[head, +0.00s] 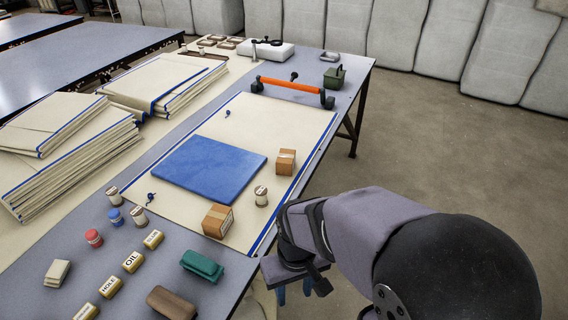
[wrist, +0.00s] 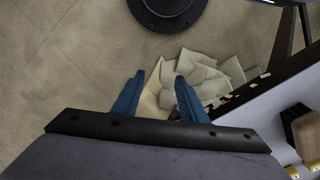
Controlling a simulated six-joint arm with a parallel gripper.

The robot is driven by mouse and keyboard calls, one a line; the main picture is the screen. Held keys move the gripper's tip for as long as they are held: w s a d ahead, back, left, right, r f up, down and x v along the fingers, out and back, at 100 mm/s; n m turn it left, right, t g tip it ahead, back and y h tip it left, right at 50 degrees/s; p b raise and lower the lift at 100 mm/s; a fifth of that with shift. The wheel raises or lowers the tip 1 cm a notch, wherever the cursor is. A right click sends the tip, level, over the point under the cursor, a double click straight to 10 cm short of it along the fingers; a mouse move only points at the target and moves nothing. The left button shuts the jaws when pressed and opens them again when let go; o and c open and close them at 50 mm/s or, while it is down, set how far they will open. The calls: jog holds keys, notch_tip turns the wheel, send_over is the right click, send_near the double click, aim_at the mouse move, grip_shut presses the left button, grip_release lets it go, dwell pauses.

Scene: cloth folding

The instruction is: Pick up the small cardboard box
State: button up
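Two small cardboard boxes stand on the cream cloth in the head view. One box (head: 286,161) is right of the blue folded cloth (head: 210,167). The other box (head: 218,221) is nearer, at the cloth's front edge, and looks a little larger, perhaps because it is closer. My gripper (head: 293,290) hangs beyond the table's right edge, apart from both boxes. In the wrist view my gripper (wrist: 160,92) shows two blue fingers spread with nothing between them. Floor and crumpled pale cloth (wrist: 208,72) lie below it. No cardboard box is clearly identifiable there; a brown object (wrist: 303,132) shows at the right.
A small cylinder (head: 261,196) stands between the boxes, close to the nearer one. An orange-handled tool (head: 291,87) lies behind. Folded cloth stacks (head: 75,165) fill the left.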

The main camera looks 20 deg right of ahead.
jog(key=o, duration=0.4)
notch_tip(320, 180, up, 12)
jog(key=m+t+h+p, duration=0.1)
jog(key=m+p, duration=0.7)
jog(key=p, duration=0.7)
send_over(216, 215)
jog(key=shift+s+a+r, duration=0.1)
jog(key=shift+s+a, duration=0.15)
jog(key=shift+a, duration=0.2)
jog(key=shift+w+d+f+p, duration=0.1)
jog(key=shift+d+f+p, duration=0.1)
jog(key=shift+f, duration=1)
jog(key=shift+w+d+f+p, duration=0.1)
jog(key=shift+d+f+p, duration=0.1)
jog(key=shift+f, duration=1)
jog(key=shift+w+d+f+p, duration=0.1)
jog(key=shift+d+f+p, duration=0.1)
jog(key=shift+f, duration=1)
